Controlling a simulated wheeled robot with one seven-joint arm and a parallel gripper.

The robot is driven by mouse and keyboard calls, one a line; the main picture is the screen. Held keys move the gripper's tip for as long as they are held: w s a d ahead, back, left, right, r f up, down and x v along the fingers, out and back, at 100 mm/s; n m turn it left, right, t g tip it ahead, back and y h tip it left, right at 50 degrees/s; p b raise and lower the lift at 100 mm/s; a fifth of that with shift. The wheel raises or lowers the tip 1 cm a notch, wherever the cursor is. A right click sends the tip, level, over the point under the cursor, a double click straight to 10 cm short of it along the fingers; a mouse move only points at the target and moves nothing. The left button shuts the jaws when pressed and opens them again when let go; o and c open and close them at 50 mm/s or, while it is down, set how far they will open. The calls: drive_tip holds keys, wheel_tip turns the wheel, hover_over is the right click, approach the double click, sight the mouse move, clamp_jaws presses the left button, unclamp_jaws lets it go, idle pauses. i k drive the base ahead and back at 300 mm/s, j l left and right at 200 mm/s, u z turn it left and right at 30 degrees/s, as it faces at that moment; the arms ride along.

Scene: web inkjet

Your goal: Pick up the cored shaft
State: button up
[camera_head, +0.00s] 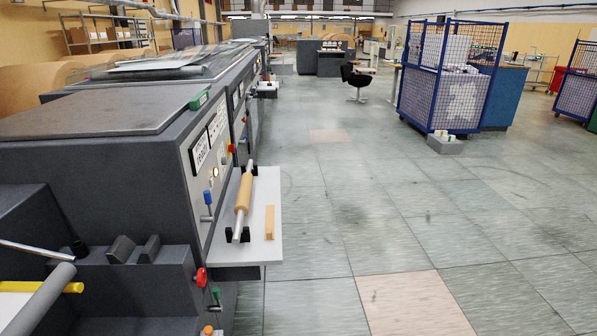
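The cored shaft (243,194) is a pale metal rod with a tan cardboard core around its middle. It lies lengthwise in black cradles (235,235) on a white side shelf (265,245), with bare metal ends showing at the far and near sides. The shelf sticks out from the right side of the dark grey machine (90,165). My gripper is not in view, so its state and its distance from the shaft do not show.
A small tan block (270,222) lies on the shelf right of the shaft. A blue-handled lever (208,203) and a red knob (200,278) stick out from the machine nearby. Open tiled floor (350,230) lies to the right; a blue mesh cage (445,85) stands farther back.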

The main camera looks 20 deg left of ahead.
sight(241, 209)
drive_tip(key=i+u, duration=0.1)
drive_tip(key=i, duration=0.4)
drive_tip(key=i+l+u, duration=0.1)
drive_tip(key=i, duration=0.4)
drive_tip(key=i+l+u, duration=0.1)
drive_tip(key=i, duration=0.45)
drive_tip(key=i+j+u, duration=0.1)
drive_tip(key=u, duration=0.3)
drive_tip(key=i+u, duration=0.3)
drive_tip(key=u, duration=0.15)
drive_tip(key=i+u, duration=0.25)
drive_tip(key=u, duration=0.15)
drive_tip(key=i+l+u, duration=0.15)
drive_tip(key=u, duration=0.3)
drive_tip(key=i+j, duration=0.15)
drive_tip(key=i, duration=0.4)
